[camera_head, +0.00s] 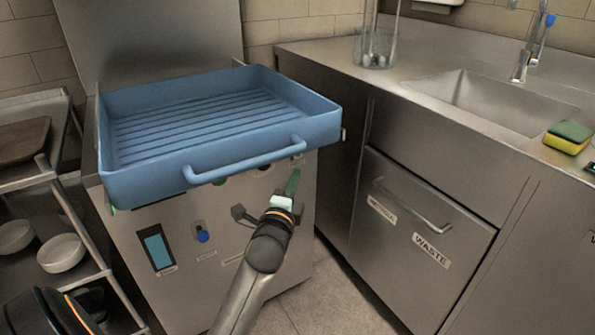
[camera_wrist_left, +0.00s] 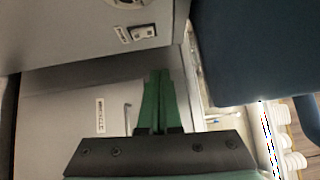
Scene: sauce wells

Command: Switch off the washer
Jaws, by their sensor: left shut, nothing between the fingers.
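The steel machine, seemingly the washer (camera_head: 190,275), stands at the left in the head view. A blue ribbed tray (camera_head: 245,153) rests on its top. My left gripper (camera_head: 293,183) is shut and empty in front of the panel's right side, below the tray's handle. In the left wrist view its green fingers (camera_wrist_left: 158,98) are together, apart from a labelled rocker switch (camera_wrist_left: 142,32) on a grey panel, above and left of them. My right gripper is not in view.
A steel counter with a sink (camera_head: 490,98) and a waste drawer (camera_head: 420,235) stands on the right. A green and yellow sponge (camera_head: 568,138) lies near the sink. A rack with white bowls (camera_head: 61,252) is at the left. The tray's handle (camera_head: 245,161) juts out above my gripper.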

